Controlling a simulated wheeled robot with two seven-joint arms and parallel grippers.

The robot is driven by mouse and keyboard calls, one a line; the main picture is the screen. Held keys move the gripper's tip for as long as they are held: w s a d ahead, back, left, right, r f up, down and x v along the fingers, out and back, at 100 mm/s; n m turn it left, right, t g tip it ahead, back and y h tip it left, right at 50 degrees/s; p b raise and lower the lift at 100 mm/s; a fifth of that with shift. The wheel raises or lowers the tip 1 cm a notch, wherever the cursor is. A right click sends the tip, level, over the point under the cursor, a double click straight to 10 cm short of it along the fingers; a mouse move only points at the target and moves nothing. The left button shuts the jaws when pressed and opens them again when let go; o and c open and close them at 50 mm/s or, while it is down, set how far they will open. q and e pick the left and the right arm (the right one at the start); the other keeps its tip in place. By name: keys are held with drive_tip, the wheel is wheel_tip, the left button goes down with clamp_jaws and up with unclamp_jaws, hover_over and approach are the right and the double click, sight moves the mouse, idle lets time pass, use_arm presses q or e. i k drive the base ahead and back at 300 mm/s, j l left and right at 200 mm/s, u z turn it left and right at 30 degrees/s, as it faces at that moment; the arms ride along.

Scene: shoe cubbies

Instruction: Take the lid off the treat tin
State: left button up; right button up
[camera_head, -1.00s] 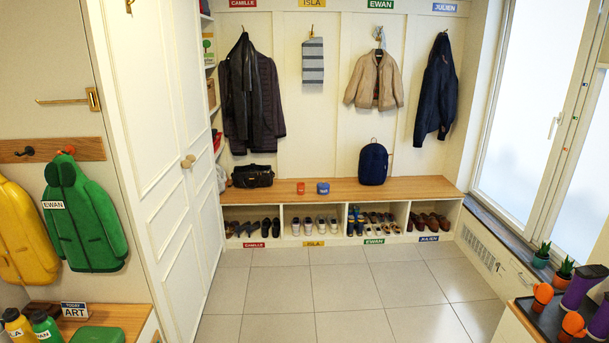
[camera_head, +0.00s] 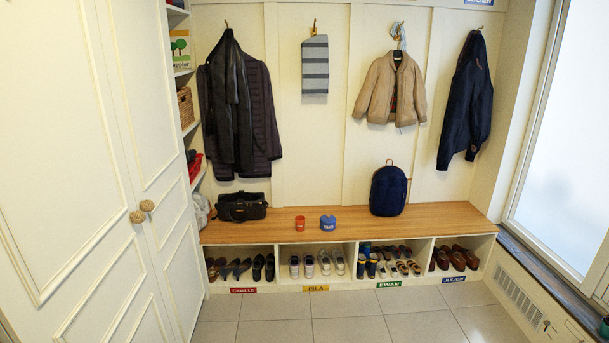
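A small blue tin (camera_head: 328,222) stands on the wooden bench top, with a pale label on its front. Its top looks closed, but it is too small to make out the lid clearly. A small red-orange cup-like container (camera_head: 300,222) stands just to its left, apart from it. Neither of my grippers shows in the head view.
The wooden bench (camera_head: 260,230) has a black bag (camera_head: 242,206) at left and a navy backpack (camera_head: 388,190) at right. Shoes fill the cubbies below. A white cupboard (camera_head: 70,170) stands at left. The tiled floor (camera_head: 350,329) before the bench is clear.

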sight(326, 219)
drive_tip(key=i, duration=1.65)
drive_tip(key=i+l, duration=0.1)
drive_tip(key=i, duration=1.6)
drive_tip(key=i+u, duration=0.5)
drive_tip(key=k+j, duration=0.05)
